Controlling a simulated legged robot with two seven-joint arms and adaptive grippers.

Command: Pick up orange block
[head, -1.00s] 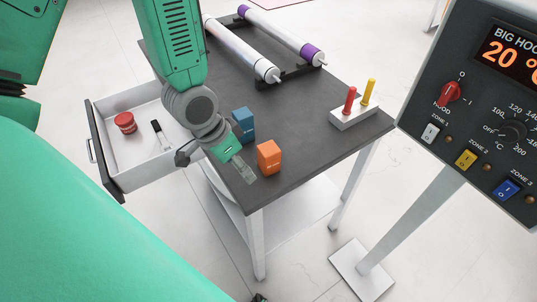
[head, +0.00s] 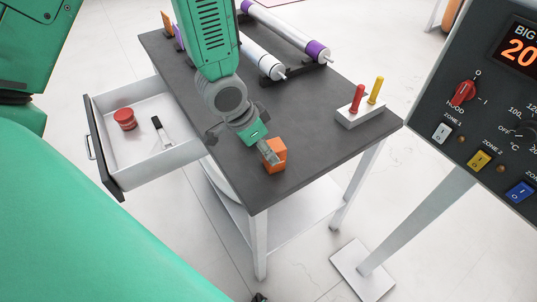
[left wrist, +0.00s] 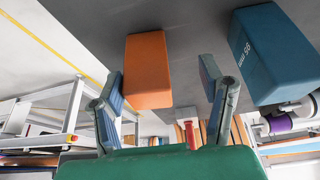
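The orange block (head: 279,157) stands on the dark table top near its front edge. My left gripper (head: 267,152) is right at the block in the head view and overlaps its top left part. In the left wrist view, the orange block (left wrist: 147,70) shows between the two spread fingers of my left gripper (left wrist: 160,88). The fingers are apart, with a gap on the right side; contact cannot be told. My right gripper is not in view.
A blue block (left wrist: 272,52) is close beside the right finger in the wrist view; my arm hides it in the head view. A holder (head: 360,115) with red and yellow pegs, rollers (head: 262,60), an open drawer (head: 105,150) and a control panel (head: 490,110) are around.

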